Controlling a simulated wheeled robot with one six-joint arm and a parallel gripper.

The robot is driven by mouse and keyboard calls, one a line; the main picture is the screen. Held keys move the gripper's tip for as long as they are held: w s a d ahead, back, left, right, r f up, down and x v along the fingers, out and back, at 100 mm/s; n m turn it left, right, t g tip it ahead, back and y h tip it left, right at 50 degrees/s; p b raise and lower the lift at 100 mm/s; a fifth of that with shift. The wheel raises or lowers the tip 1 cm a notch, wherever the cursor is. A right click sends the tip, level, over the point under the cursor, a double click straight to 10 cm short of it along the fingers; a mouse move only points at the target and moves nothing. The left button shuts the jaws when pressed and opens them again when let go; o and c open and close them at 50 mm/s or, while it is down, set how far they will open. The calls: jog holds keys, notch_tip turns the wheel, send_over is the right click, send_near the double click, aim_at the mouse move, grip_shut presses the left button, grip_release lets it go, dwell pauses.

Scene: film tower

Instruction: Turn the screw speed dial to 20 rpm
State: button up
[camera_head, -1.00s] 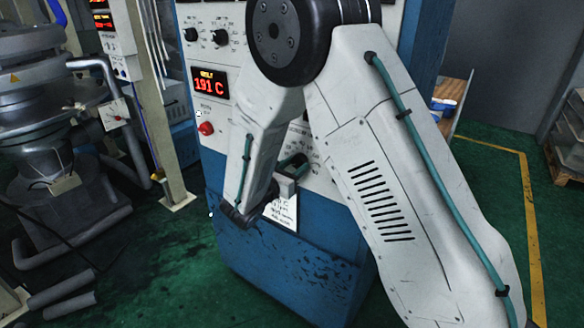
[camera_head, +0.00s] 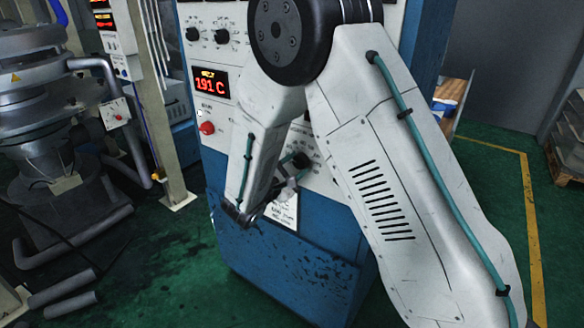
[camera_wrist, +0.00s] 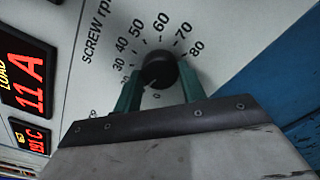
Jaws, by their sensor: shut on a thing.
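The screw speed dial (camera_wrist: 160,70) is a round black knob on a white panel, with "SCREW rpm" and a number scale around it in the wrist view. In the head view the dial (camera_head: 301,160) shows beside my gripper (camera_head: 288,182), low on the cabinet front. In the wrist view my gripper (camera_wrist: 161,82) has its green fingers on either side of the knob, shut on it. The marks 30 to 80 and a 0 are readable. The left finger covers the scale near 20, and I cannot tell exactly where the pointer stands.
The cabinet (camera_head: 300,262) has a blue lower half, a red button (camera_head: 206,128) and more black knobs (camera_head: 221,36). Machinery (camera_head: 60,150) stands at the left. Green floor lies open at the right.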

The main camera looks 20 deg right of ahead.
jog(key=shift+d+m, duration=0.15)
jog(key=shift+m, duration=1.35)
jog(key=shift+s, duration=0.1)
jog(key=o, duration=1)
jog(key=shift+d, duration=0.1)
jog(key=shift+a, duration=0.35)
jog(key=v, duration=0.7)
jog(key=shift+s+a, duration=0.1)
jog(key=shift+s, duration=0.1)
